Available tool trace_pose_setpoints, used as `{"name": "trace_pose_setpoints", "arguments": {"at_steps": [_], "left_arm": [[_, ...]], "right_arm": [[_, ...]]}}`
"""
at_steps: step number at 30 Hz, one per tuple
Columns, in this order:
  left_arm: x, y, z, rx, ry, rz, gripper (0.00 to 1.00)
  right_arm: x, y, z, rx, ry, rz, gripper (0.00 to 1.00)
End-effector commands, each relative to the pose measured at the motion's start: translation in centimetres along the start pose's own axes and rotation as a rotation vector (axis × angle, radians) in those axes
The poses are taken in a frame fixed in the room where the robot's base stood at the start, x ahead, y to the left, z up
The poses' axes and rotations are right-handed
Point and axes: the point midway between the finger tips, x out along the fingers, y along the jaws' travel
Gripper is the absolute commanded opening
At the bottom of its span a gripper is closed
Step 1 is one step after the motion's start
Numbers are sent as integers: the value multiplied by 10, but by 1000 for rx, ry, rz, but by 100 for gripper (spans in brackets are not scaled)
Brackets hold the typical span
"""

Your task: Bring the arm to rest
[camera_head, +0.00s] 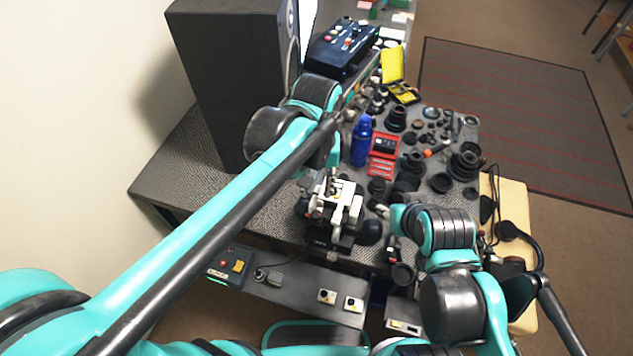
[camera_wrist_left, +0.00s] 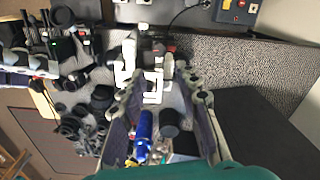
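My left arm (camera_head: 215,215) reaches in from the lower left across the bench, its wrist bent down over the middle. My left gripper (camera_head: 324,184) is partly hidden by its own arm. In the left wrist view its fingers (camera_wrist_left: 163,80) stand apart with nothing gripped between them. A white and black device (camera_head: 340,207) stands just below it; it also shows beyond the fingertips in the left wrist view (camera_wrist_left: 153,88). My right arm (camera_head: 447,230) is bent over the bench's front right; its fingers cannot be made out clearly.
A blue bottle (camera_head: 361,142) stands close to the left gripper, beside a red case (camera_head: 383,155). Several black lens parts (camera_head: 463,163) crowd the right side. A tall dark speaker-like box (camera_head: 235,80) stands at the left. The bench's left front (camera_head: 170,180) is clear.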

Motion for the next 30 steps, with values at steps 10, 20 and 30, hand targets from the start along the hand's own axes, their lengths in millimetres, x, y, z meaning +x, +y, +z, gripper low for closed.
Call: {"name": "trace_pose_setpoints", "arguments": {"at_steps": [10, 20, 30], "left_arm": [[-13, 0, 0, 0, 0, 0, 32], [-12, 0, 0, 0, 0, 0, 32], [17, -73, 17, -23, 198, 55, 32]], "right_arm": [[0, 0, 0, 0, 0, 0, 41], [0, 0, 0, 0, 0, 0, 41], [22, 0, 16, 0, 0, 0, 41]]}}
